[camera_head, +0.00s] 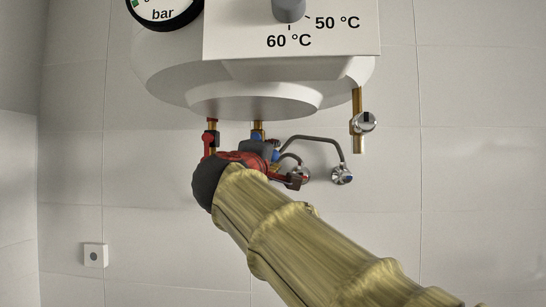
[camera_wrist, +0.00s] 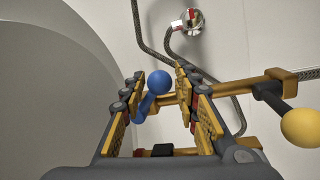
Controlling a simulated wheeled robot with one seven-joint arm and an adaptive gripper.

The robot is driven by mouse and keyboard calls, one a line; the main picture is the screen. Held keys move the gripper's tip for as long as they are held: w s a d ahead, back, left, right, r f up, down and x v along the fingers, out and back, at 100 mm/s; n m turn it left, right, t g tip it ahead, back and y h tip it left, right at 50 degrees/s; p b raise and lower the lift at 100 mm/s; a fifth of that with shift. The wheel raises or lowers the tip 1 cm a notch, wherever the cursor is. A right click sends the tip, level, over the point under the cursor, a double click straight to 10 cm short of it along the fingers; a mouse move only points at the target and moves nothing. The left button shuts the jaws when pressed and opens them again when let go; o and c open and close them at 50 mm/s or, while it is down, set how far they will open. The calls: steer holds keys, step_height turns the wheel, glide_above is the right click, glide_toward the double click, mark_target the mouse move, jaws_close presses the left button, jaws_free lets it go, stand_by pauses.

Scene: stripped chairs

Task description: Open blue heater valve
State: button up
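The blue heater valve's lever with its round knob (camera_wrist: 157,82) is in the wrist view. It stands between the two fingers of my gripper (camera_wrist: 162,88). The fingers are apart, with gaps visible on both sides of the knob, so I see no firm grip. In the head view, blue parts (camera_head: 258,136) show under the white heater (camera_head: 230,100), below a brass pipe. My arm and gripper cover most of the valve there.
A yellow ball-ended lever (camera_wrist: 303,125) is right of my gripper. A red valve (camera_head: 210,138) is on the left pipe. Braided hoses (camera_head: 312,138) lead to chrome wall taps (camera_head: 343,174). A chrome fitting (camera_head: 364,122) is on the right pipe.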

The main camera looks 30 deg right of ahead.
steer(key=v, duration=1.1)
steer(key=shift+s, duration=0.1)
steer(key=shift+c, duration=0.3)
